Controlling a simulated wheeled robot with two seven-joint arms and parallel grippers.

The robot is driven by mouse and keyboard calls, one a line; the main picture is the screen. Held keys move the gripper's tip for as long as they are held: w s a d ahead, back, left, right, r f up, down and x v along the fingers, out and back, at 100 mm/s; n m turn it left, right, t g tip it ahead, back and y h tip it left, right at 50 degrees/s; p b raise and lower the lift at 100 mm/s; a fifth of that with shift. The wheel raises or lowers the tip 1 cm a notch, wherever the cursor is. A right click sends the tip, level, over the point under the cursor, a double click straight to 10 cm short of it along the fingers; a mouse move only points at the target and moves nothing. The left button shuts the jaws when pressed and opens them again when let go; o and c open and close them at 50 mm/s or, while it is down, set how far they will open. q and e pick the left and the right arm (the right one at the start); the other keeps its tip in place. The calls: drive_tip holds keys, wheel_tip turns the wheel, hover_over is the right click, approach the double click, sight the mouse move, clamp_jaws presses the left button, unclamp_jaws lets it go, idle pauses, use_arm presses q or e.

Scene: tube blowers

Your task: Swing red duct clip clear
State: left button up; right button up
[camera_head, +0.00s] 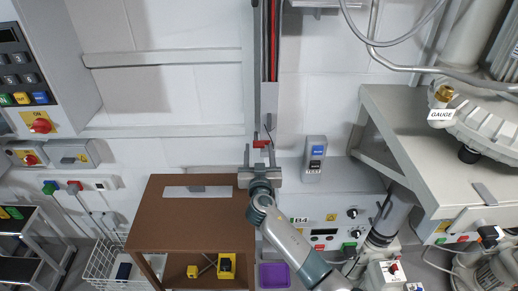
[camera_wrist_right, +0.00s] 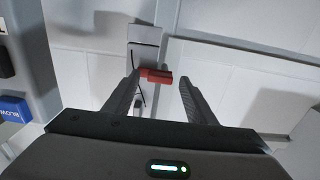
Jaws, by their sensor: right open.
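The red duct clip (camera_head: 262,143) sits at the lower end of the grey vertical duct on the back wall. It also shows in the right wrist view (camera_wrist_right: 157,76) as a short red bar. My right gripper (camera_head: 259,150) is just below the clip in the head view, its two fingers apart and pointing at the wall. In the right wrist view the clip appears between the fingertips (camera_wrist_right: 160,80), nearer the left finger. I cannot tell whether it touches that finger. Nothing is held. My left gripper is not in view.
A brown table (camera_head: 160,225) stands below left of my right arm. A grey bench (camera_head: 420,150) with a gauge unit fills the right side. A purple bin (camera_head: 274,275) is low in the middle.

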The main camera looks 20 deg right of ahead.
drive_tip(key=shift+w, duration=0.15)
drive_tip(key=c, duration=1.1)
drive_tip(key=shift+o, duration=0.3)
